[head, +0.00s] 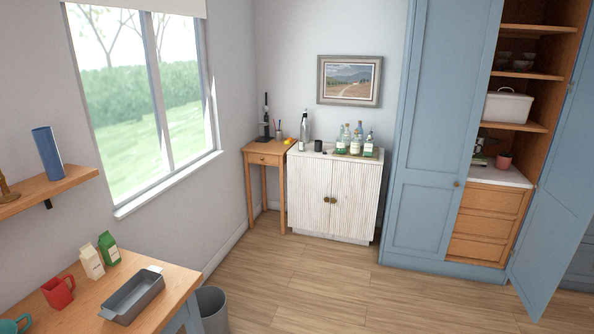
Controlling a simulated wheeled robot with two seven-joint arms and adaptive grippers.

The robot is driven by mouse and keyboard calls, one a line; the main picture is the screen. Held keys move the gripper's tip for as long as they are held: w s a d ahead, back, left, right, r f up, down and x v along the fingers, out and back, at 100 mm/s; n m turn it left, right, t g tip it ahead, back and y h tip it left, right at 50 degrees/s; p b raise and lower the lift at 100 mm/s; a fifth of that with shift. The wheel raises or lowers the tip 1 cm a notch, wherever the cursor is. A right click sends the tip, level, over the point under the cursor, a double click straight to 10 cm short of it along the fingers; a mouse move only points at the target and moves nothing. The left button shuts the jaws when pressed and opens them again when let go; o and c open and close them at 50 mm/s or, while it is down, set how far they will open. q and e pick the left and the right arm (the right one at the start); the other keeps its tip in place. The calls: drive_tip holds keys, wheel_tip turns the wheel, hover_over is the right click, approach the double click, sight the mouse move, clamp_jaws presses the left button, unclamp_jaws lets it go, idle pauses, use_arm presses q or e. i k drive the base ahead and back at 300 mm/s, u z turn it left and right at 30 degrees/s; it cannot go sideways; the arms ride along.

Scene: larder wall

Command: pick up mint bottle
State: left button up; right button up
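Several glass bottles stand close together on top of a white ribbed cabinet (310,198) against the back wall. One at the right of the group is a green-tinted bottle (368,147); a paler bottle (340,143) stands at the left of the group. A taller grey bottle (305,130) stands apart near the cabinet's left end. They are too small and far off to tell which is the mint bottle. Neither of my grippers shows in the head view.
A dark cup (318,146) is on the cabinet. A small wooden table (262,159) stands left of it. A tall blue cupboard (425,150) is at right, its right door open. A wooden table (172,287) and grey bin (213,312) are front left. The floor between is clear.

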sight(340, 147)
drive_tip(key=u, duration=0.05)
drive_tip(key=i, duration=4.05)
drive_tip(key=z, duration=0.1)
